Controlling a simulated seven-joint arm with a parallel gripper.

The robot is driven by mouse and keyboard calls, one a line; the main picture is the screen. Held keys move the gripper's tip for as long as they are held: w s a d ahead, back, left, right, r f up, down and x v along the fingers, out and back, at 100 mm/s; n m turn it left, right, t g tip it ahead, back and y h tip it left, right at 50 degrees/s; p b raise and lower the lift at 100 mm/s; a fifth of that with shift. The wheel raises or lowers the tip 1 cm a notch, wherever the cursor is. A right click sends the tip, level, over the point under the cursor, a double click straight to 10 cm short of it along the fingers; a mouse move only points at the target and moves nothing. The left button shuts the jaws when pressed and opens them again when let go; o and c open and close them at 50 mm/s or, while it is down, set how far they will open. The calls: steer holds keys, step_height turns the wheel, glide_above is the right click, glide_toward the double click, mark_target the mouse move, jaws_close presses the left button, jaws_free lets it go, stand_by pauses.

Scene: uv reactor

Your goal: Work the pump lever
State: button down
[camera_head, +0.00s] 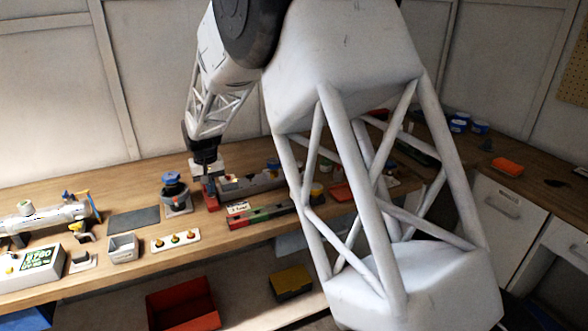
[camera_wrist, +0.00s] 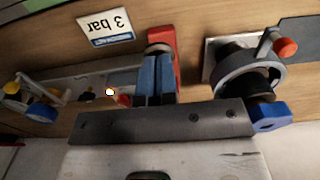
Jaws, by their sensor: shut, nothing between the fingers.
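My gripper (camera_wrist: 156,62) is shut and empty in the wrist view, its two blue-grey fingers together. A red upright part (camera_wrist: 168,36), which looks like the pump's lever, stands right beside the fingertips. I cannot tell whether they touch. In the head view my gripper (camera_head: 206,172) reaches down over the bench. A red part (camera_head: 211,198) shows just below it, and the fingers are hard to make out. A white "3 bar" card (camera_wrist: 110,27) lies near the red part and also shows in the head view (camera_head: 237,208).
A blue-topped round fitting (camera_head: 174,190) on a pale plate stands close left of my gripper. It has an orange-red knob (camera_wrist: 285,47) in the wrist view. A red and green strip (camera_head: 268,213) lies to the right. A dark mat (camera_head: 134,220) lies left.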

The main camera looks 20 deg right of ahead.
steer(key=shift+r, duration=1.9)
steer(key=shift+f, duration=2.35)
steer(key=shift+r, duration=2.35)
steer(key=shift+r, duration=0.15)
steer(key=shift+r, duration=2.85)
